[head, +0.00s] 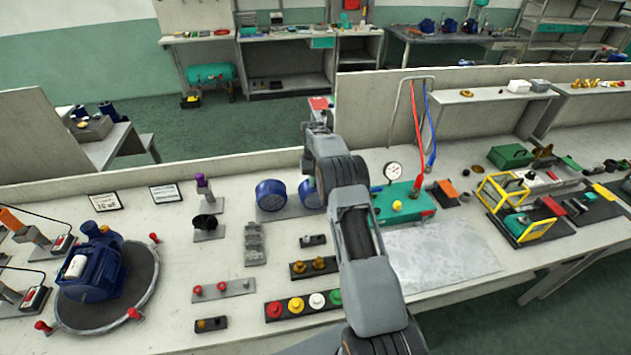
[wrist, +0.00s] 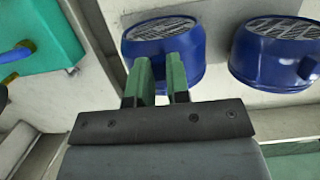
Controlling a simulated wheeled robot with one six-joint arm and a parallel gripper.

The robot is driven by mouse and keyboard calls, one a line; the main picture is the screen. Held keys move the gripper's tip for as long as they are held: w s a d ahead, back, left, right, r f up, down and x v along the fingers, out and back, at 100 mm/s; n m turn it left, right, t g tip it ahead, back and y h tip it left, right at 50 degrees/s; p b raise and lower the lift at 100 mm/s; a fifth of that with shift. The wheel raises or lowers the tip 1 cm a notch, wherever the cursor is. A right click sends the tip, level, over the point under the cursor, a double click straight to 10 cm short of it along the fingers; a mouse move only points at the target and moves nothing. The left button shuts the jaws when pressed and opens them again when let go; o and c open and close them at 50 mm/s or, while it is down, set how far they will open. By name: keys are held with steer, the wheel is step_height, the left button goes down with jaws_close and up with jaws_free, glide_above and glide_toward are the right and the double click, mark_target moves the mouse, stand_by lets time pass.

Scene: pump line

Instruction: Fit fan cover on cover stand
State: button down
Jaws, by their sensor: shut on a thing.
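Two blue fan covers with grilles show. In the head view one (head: 271,195) sits on a grey plate (head: 285,214), which looks like the cover stand. The other cover (head: 308,192) is just to its right, partly hidden behind my arm. In the wrist view my gripper (wrist: 161,66), with green fingers, is shut on the near side of the left cover (wrist: 190,60). The right cover (wrist: 282,60) is beside it, a small gap apart. I cannot tell whether the held cover touches the plate. My fingertips are hidden in the head view.
A green pump box (head: 402,203) with a gauge stands right of my arm. A blue motor (head: 92,265) is on a round turntable at the left. Strips of coloured knobs (head: 302,304) lie in front. A low wall (head: 240,167) runs behind the covers.

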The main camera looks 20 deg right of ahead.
steer(key=shift+w+d+p, duration=0.15)
steer(key=shift+w+p, duration=0.25)
steer(key=shift+w, duration=0.45)
steer(key=c, duration=1)
jaws_free()
steer(key=shift+r, duration=0.1)
steer(key=shift+w+d+r+p, duration=0.1)
steer(key=shift+w+r+p, duration=0.1)
steer(key=shift+r+p, duration=0.65)
steer(key=shift+w+r+p, duration=0.2)
steer(key=shift+r+p, duration=0.5)
steer(key=shift+r, duration=0.35)
steer(key=shift+w+d+r+p, duration=0.1)
steer(key=shift+w+r+p, duration=0.1)
steer(key=shift+r+p, duration=0.65)
steer(key=shift+r, duration=0.15)
steer(key=s+a+r+b, duration=0.1)
steer(key=s+r+b, duration=0.3)
steer(key=s+a+r+b, duration=0.1)
steer(key=s+r+b, duration=0.3)
steer(key=s, duration=0.1)
steer(key=s+a+r+b, duration=0.1)
steer(key=s+r+b, duration=0.2)
steer(key=s+r, duration=0.1)
steer(key=shift+s+r+b, duration=0.35)
steer(key=shift+r+b, duration=0.05)
steer(key=shift+r, duration=0.05)
